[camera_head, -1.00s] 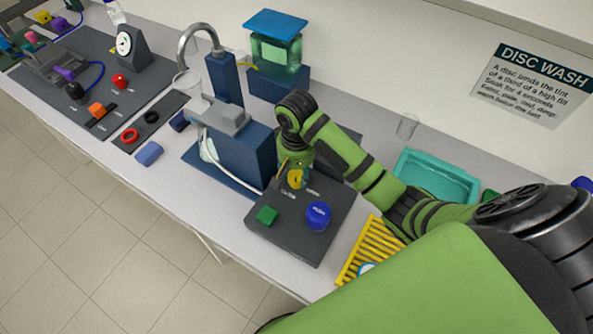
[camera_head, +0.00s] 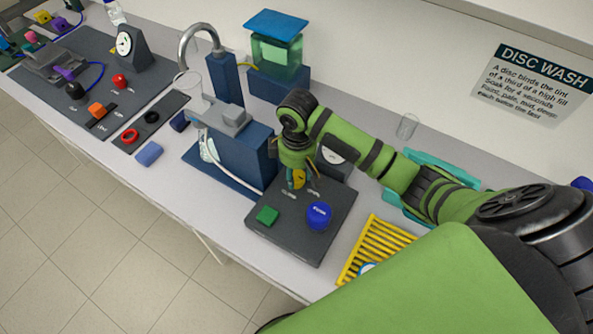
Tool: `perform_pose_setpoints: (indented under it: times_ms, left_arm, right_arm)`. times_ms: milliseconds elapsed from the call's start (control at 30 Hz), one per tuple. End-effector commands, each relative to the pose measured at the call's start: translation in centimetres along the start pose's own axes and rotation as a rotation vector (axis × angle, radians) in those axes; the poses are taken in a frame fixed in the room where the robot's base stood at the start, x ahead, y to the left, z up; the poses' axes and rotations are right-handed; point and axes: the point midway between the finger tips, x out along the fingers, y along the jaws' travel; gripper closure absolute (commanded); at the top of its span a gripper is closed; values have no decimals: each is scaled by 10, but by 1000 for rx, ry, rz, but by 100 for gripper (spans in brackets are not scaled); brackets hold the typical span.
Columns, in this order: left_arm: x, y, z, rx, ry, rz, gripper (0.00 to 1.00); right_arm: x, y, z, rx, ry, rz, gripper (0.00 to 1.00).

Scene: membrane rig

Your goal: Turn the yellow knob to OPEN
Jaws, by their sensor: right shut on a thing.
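The yellow knob (camera_head: 299,178) sits at the back of a dark grey control panel (camera_head: 285,238), between two small labels, one of which seems to read CLOSED. My right gripper (camera_head: 296,180) points down over the knob and is shut on it; its fingers hide part of the knob. The exact angle of the knob is hard to tell. A green square button (camera_head: 267,215) and a round blue knob (camera_head: 318,214) are on the same panel, in front of the gripper. My left gripper is not in view.
A blue pump-like block (camera_head: 240,160) with a white tube stands left of the panel. A yellow rack (camera_head: 372,248) lies to its right, a teal tray (camera_head: 412,207) behind my right arm. A gauge (camera_head: 333,155) stands just behind the gripper. A clear glass (camera_head: 407,127) stands near the wall.

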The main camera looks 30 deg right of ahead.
Motion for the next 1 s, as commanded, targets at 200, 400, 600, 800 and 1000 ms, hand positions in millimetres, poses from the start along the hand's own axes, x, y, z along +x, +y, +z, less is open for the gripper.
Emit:
perform_pose_setpoints:
  times_ms: [200,400,600,800,1000]
  left_arm:
    - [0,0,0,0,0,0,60]
    - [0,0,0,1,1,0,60]
    - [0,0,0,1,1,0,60]
    - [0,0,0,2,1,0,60]
    - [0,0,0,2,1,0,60]
  right_arm:
    - [5,-2,6,-129,-24,-8,90]
    - [6,-2,6,-198,-24,-10,90]
    - [6,-1,7,-224,-24,-9,90]
    - [6,-1,7,-227,-24,-8,91]
    - [6,-1,7,-226,-24,-7,50]
